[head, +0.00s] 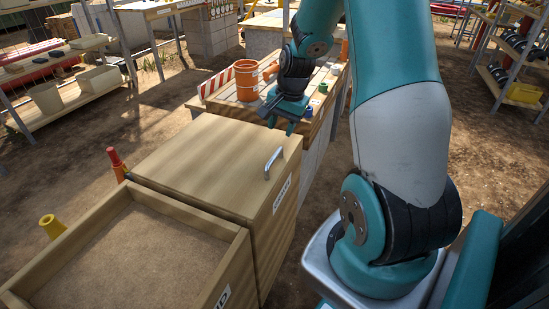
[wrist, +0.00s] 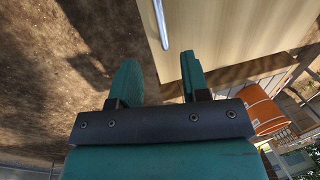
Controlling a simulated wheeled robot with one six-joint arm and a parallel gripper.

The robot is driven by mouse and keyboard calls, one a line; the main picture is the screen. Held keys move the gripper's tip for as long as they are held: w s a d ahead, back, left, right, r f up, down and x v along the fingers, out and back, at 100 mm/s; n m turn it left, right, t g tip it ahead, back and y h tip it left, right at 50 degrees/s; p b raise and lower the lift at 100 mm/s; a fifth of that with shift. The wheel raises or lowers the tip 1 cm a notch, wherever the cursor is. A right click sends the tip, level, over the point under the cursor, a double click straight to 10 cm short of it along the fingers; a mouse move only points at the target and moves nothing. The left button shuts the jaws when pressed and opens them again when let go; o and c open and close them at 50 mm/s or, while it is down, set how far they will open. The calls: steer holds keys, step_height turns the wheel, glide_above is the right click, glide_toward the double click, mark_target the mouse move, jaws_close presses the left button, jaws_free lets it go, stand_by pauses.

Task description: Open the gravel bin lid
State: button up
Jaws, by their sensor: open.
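The gravel bin (head: 268,235) is a wooden box with a flat wooden lid (head: 205,160), which lies shut. The lid also fills the upper right of the wrist view (wrist: 235,35). A silver bar handle (head: 273,162) stands near the lid's right edge, and it shows at the top of the wrist view (wrist: 161,22). My gripper (head: 285,122) is near the lid's far right corner, apart from the handle. In the wrist view its two teal fingers (wrist: 160,75) are spread with nothing between them.
An open bin of sand-coloured fill (head: 130,255) stands in front of the gravel bin. Behind is a workbench with an orange bucket (head: 246,80) and a striped board (head: 217,82). A red-topped item (head: 115,160) and a yellow one (head: 52,226) stand at left.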

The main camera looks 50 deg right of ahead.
mark_target(273, 157)
steer(key=f, duration=0.3)
steer(key=w+f+b, duration=0.1)
steer(key=f, duration=0.3)
steer(key=w+f, duration=0.1)
steer(key=f, duration=0.3)
steer(key=shift+a+b, duration=0.35)
steer(key=shift+a, duration=0.05)
steer(key=shift+r, duration=0.1)
jaws_close()
